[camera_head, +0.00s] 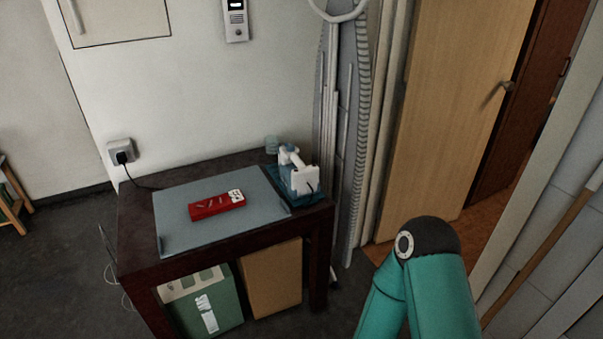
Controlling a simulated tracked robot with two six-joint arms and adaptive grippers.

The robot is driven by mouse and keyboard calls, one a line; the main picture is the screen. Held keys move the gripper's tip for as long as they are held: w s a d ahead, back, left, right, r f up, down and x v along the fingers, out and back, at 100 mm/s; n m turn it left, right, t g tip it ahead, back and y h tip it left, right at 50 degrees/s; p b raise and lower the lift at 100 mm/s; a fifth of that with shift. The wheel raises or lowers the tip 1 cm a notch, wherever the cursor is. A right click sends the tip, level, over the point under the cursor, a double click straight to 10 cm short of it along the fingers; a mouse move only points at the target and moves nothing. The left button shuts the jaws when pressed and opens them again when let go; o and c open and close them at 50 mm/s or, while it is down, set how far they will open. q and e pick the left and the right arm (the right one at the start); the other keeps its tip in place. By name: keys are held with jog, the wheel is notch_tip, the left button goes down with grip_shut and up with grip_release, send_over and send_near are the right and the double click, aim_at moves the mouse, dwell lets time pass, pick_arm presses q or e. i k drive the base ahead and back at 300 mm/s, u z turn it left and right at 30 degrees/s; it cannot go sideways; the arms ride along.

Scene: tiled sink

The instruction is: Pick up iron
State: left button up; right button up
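The iron (302,180) appears to be the white and blue appliance at the right end of the dark table. It seems to stand on a blue base or holder, beside the grey-blue mat (180,230). Its details are small and its exact pose is hard to tell. A teal arm of mine with a black joint shows at the lower right, well apart from the table. Neither gripper is in view.
A red box (216,205) lies on the mat. The dark table (222,243) stands against the wall, with a green box (215,315) and a cardboard box (272,278) under it. An upright ironing board (346,130) leans right of it. A wooden door (455,110) stands farther right.

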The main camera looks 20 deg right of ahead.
aim_at(295, 175)
jog(key=i, duration=0.85)
jog(key=u, duration=0.05)
